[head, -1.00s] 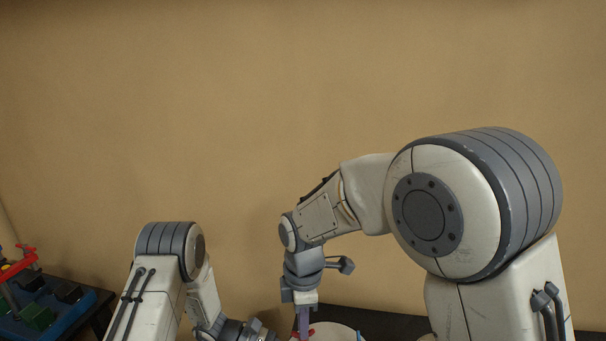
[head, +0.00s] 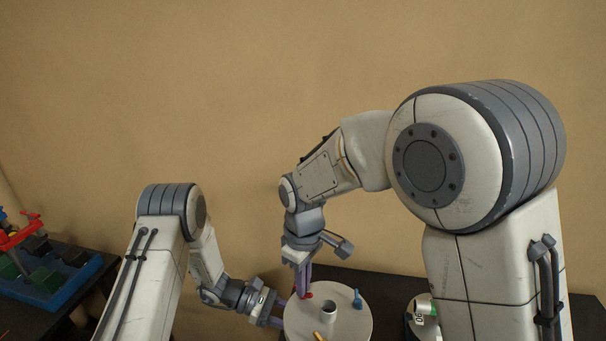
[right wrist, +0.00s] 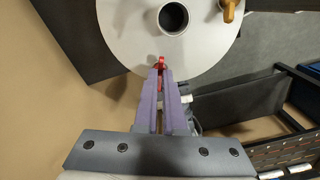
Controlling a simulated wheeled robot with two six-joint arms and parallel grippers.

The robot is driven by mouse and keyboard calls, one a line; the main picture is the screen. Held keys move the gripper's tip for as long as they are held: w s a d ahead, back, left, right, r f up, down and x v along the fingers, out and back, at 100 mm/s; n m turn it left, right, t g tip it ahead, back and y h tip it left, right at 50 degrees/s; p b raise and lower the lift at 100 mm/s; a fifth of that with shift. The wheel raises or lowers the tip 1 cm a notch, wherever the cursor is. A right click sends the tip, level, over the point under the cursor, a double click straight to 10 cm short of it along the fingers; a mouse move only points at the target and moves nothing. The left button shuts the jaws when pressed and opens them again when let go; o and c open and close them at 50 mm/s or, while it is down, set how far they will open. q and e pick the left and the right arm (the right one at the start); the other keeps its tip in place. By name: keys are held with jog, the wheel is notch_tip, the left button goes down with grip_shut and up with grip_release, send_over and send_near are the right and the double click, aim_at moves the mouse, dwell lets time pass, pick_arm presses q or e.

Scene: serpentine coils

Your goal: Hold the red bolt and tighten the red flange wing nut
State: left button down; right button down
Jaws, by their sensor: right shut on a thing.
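A small red part (head: 308,295) sits at the left rim of a round pale disc (head: 352,325). It looks like the red wing nut, but its shape is mostly covered. My right gripper (head: 303,288) points down with purple fingers, shut on this red part; it also shows between the fingertips in the right wrist view (right wrist: 160,62). My left gripper (head: 281,311) comes in from the left at the disc's left edge, just below the right one. Its fingertips are partly hidden, so its opening is unclear. I cannot make out the red bolt separately.
A grey cylinder with a dark hole (head: 328,312), a blue part (head: 357,299) and an orange part (head: 320,337) are on the disc. A white-and-green item (head: 424,310) stands at right. A blue tray (head: 60,290) with dark and green blocks and a red part lies at far left.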

pick_arm(q)
jog(key=shift+w, duration=0.1)
pick_arm(e)
jog(key=shift+r, duration=0.15)
jog(key=m, duration=0.4)
jog(key=shift+m, duration=0.4)
jog(key=m, duration=0.4)
jog(key=shift+w+m, duration=0.1)
jog(key=shift+m, duration=0.4)
jog(key=m, duration=0.3)
jog(key=shift+m, duration=0.9)
